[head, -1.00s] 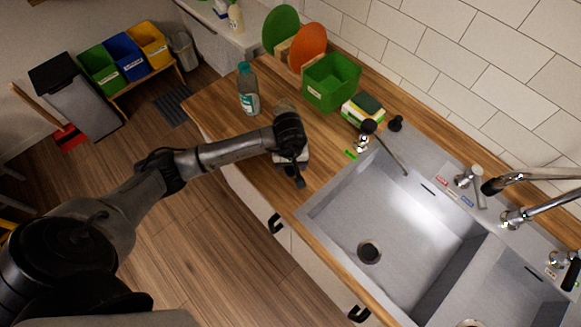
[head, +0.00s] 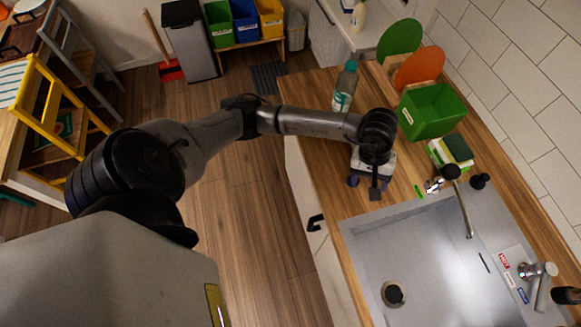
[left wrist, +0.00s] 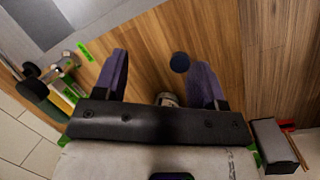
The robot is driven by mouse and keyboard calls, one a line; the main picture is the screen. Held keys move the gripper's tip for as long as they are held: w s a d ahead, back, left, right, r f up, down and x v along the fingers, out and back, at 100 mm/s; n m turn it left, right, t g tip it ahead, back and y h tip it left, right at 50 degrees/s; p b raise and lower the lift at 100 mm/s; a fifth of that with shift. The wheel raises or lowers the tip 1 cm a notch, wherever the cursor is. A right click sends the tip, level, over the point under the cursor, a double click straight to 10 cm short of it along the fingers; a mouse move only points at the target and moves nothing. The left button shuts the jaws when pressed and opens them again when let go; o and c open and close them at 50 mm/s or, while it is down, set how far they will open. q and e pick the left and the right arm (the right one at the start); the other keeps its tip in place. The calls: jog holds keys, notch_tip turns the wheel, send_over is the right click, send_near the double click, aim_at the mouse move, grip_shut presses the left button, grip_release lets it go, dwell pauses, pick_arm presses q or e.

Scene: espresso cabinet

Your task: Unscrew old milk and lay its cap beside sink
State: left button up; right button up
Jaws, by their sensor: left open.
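My left gripper (head: 368,183) is over the wooden counter (head: 325,165), beside the near-left corner of the grey sink (head: 425,250). In the left wrist view its purple fingers (left wrist: 157,65) are spread apart. A round dark-blue disc (left wrist: 180,62), which looks like a cap, shows against the wood between them; no finger touches it. A small pale round thing (left wrist: 167,99), maybe a bottle top, shows partly behind the gripper body; I cannot tell if it is the old milk. In the head view my wrist hides this spot. My right gripper is out of view.
A clear bottle with a teal cap (head: 345,88) stands behind my left forearm. A green bin (head: 432,110), green and orange boards and a sponge (head: 457,148) stand along the wall. The counter's front edge is close on the left.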

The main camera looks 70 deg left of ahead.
pick_arm(q)
jog(key=s+d+r+n+h, duration=0.2)
jog(key=s+d+h, duration=0.1)
jog(key=d+h, duration=0.55)
jog(key=s+d+r+n+t+h, duration=0.1)
jog(key=d+r+n+t+h, duration=0.4)
jog(key=d+r+n+h, duration=0.3)
jog(key=w+a+r+n+t+y, duration=0.1)
jog(key=a+n+t+y, duration=0.6)
jog(key=n, duration=0.7)
jog(key=w+a+r+n+t+y, duration=0.1)
jog(key=a+n+t+y, duration=0.2)
jog(key=n+t+y, duration=0.75)
jog(key=s+a+f+n+g+y, duration=0.2)
jog(key=a+f+n+g, duration=0.15)
jog(key=f+n, duration=0.4)
jog(key=s+a+f+n+g+y, duration=0.25)
jog(key=f+n+g, duration=0.2)
jog(key=n, duration=0.55)
jog(key=s+f+n+g+h, duration=0.1)
jog(key=s+f+n+g, duration=0.3)
jog(key=s, duration=0.4)
jog(key=s+d+f+n+g+h, duration=0.1)
jog(key=s+f+n+g, duration=0.3)
jog(key=s+f+g, duration=0.2)
jog(key=s+g, duration=0.1)
jog(key=s, duration=0.1)
jog(key=shift+s+h, duration=0.35)
